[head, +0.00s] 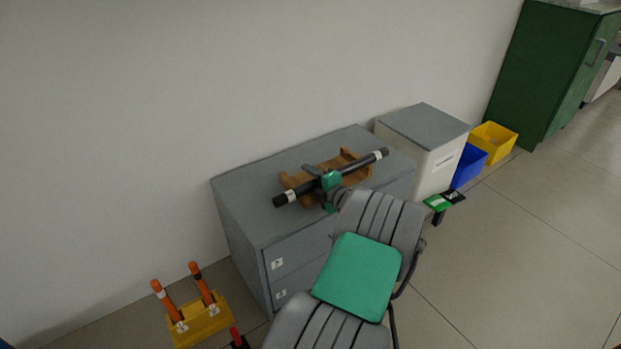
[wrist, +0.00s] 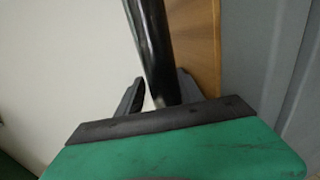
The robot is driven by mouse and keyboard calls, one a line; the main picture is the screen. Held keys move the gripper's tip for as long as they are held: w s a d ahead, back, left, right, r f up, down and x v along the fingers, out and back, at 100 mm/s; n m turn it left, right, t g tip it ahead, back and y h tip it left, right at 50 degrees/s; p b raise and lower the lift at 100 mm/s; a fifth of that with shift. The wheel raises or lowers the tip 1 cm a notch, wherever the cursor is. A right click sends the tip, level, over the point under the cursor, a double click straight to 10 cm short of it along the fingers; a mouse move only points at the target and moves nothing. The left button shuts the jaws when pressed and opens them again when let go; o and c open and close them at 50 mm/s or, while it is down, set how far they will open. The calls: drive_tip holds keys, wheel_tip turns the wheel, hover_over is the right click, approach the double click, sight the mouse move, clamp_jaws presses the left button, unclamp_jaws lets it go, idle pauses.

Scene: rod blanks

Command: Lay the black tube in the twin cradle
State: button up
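The black tube (head: 358,168) lies lengthwise over the wooden twin cradle (head: 293,183) on the grey cabinet, roughly in line with it. It has pale bands near its ends. I cannot tell whether it rests in both saddles or sits just above them. My green gripper (head: 331,181) is at the middle of the tube. In the wrist view the tube (wrist: 150,45) passes between the two dark fingers of my gripper (wrist: 160,80), with a light sliver beside the left finger. Whether they press on it is unclear. The cradle's wood (wrist: 200,45) shows right of the tube.
The grey cabinet top (head: 240,190) is bare around the cradle. A white box with a grey lid (head: 424,127) adjoins it on the right, then blue (head: 467,166) and yellow (head: 495,140) bins. A yellow stand (head: 205,322) with orange rods is at lower left.

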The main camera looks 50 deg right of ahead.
drive_tip(key=shift+o, duration=0.4)
drive_tip(key=shift+f, duration=0.2)
drive_tip(key=p+v, duration=0.2)
drive_tip(key=v, duration=0.6)
drive_tip(key=shift+r+p, duration=0.15)
drive_tip(key=shift+p, duration=0.15)
drive_tip(key=shift+w, duration=0.1)
